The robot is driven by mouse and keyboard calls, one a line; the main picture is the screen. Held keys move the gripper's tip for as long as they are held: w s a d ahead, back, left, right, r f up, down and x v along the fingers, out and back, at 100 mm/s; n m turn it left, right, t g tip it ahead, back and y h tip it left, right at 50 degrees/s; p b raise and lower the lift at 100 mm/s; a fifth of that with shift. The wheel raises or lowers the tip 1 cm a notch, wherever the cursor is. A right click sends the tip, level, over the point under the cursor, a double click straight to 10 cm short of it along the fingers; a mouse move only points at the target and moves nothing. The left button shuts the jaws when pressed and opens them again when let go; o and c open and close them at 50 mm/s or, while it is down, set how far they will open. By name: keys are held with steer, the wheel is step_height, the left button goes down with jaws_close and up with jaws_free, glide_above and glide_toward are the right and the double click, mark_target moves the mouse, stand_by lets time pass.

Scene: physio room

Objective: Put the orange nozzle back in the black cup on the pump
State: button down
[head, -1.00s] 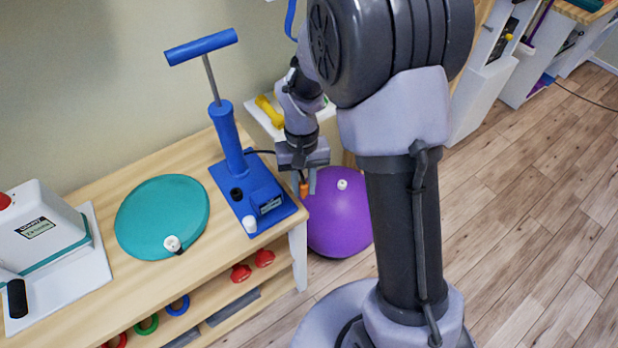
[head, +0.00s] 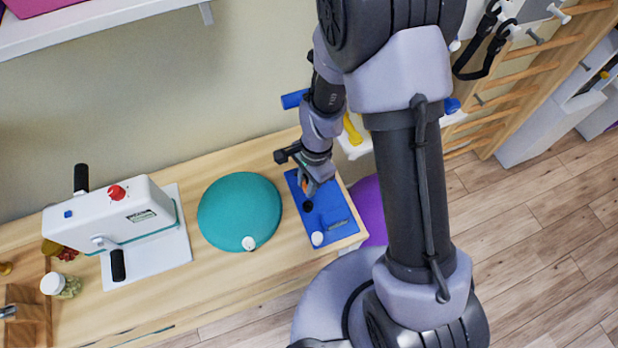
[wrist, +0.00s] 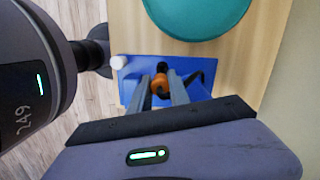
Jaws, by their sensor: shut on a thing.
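My gripper (head: 309,190) is shut on the orange nozzle (head: 303,187) and holds it over the blue pump base. In the wrist view the nozzle (wrist: 160,87) sits between the two fingers. The pump (head: 343,234) stands at the right end of the wooden bench; my arm hides most of its column. The black cup (head: 308,206) is on the pump base, just below the gripper in the head view. In the wrist view a dark round shape (wrist: 162,67) lies just beyond the nozzle, probably the cup. I cannot tell whether nozzle and cup touch.
A teal disc (head: 240,208) lies left of the pump. A white knob (head: 317,238) is on the pump base's front corner. A white machine (head: 120,222) stands farther left. A purple ball (head: 369,205) is beside the bench's right end. Bare bench lies between machine and disc.

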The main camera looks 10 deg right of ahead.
step_height(320, 180, down, 6)
steer(key=b, duration=0.5)
steer(key=shift+s+f, duration=0.15)
steer(key=shift+f, duration=0.05)
steer(key=shift+f+b, duration=0.3)
steer(key=shift+b, duration=0.05)
steer(key=shift+r, duration=0.1)
steer(key=shift+w+r, duration=0.3)
steer(key=shift+w, duration=0.45)
stand_by(0.8)
steer(key=shift+d+f, duration=0.1)
steer(key=shift+f, duration=0.05)
steer(key=shift+s+f+b, duration=0.25)
steer(key=shift+f+b, duration=0.1)
steer(key=shift+f, duration=0.05)
steer(key=shift+f+b, duration=0.6)
steer(key=shift+f, duration=0.2)
steer(key=shift+r, duration=0.1)
